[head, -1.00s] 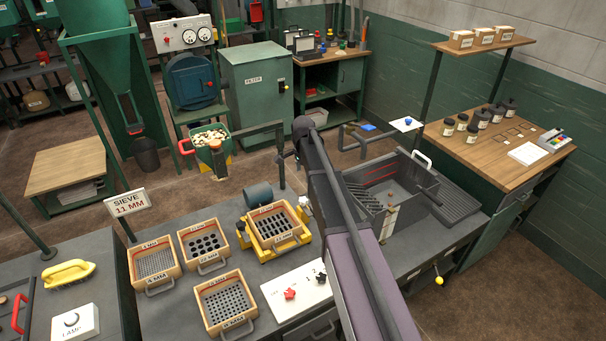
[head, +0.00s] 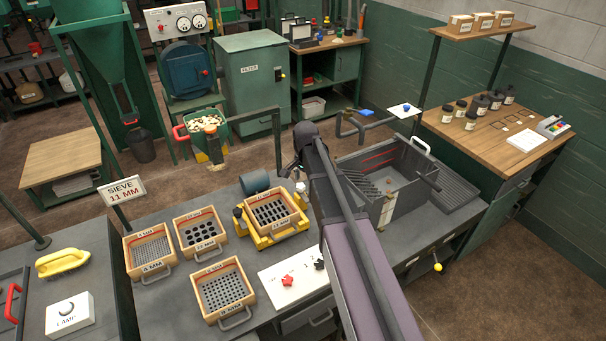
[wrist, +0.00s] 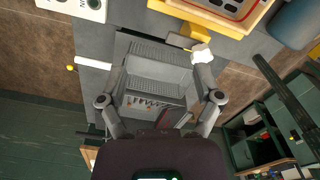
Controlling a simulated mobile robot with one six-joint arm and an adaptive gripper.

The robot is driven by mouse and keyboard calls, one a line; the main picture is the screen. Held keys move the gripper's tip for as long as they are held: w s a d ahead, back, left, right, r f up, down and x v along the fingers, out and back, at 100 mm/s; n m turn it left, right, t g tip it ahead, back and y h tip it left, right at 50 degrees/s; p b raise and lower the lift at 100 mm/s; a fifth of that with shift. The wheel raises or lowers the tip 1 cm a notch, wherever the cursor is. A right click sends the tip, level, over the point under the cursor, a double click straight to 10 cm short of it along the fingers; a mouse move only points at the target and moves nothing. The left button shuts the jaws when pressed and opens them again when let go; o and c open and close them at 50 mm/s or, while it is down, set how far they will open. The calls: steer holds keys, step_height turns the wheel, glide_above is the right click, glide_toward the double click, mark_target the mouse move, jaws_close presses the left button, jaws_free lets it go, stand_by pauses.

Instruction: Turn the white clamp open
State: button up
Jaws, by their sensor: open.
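The white clamp (head: 300,187) is a small pale piece at the right back corner of the yellow sieve shaker (head: 243,225). It also shows in the wrist view (wrist: 201,53), close to the tip of the right finger; I cannot tell if they touch. A wooden-framed sieve (head: 272,213) sits in the shaker. My gripper (wrist: 164,72) is open with nothing between its fingers. In the head view my gripper (head: 291,168) is small and dark, just above the clamp, and partly hidden by my arm.
A grey motor cylinder (head: 255,182) stands behind the shaker. Several loose sieves (head: 222,290) lie left and in front. A white panel (head: 292,282) with red and black knobs is in front. A grey sink-like tray (head: 400,175) is right.

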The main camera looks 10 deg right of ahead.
steer(key=s+f+n+b, duration=0.3)
steer(key=s, duration=0.3)
steer(key=s+f+n+b, duration=0.3)
steer(key=s, duration=0.4)
steer(key=s+f+n+b, duration=0.3)
steer(key=s, duration=0.3)
steer(key=shift+s+f, duration=0.15)
steer(key=shift+s, duration=0.1)
steer(key=shift+s+f+n, duration=0.25)
steer(key=shift+s+n, duration=0.25)
steer(key=shift+s, duration=0.25)
steer(key=shift+s+a, duration=0.1)
steer(key=shift+s, duration=0.25)
